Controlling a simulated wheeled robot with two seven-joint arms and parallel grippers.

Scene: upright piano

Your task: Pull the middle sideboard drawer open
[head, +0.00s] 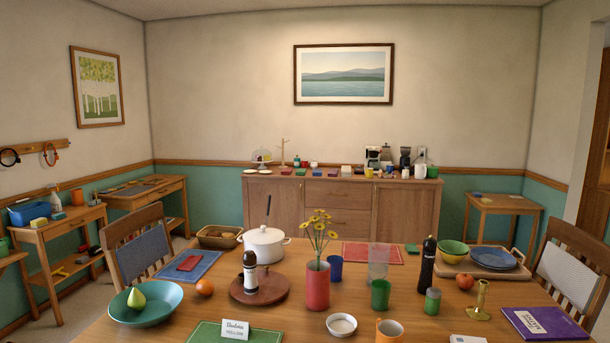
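The wooden sideboard (405,212) stands against the far wall, beyond the dining table. Its centre holds a stack of drawers between two doors. The middle drawer (350,201) looks shut, flush with the front. The yellow flowers on the table hide parts of the lower drawers. Neither of my grippers shows in the head view.
The dining table (470,318) fills the foreground, between me and the sideboard, crowded with a white pot (263,247), a red vase (317,287) and bowls. Chairs stand at its left (140,250) and right (570,270). Side tables line the left wall.

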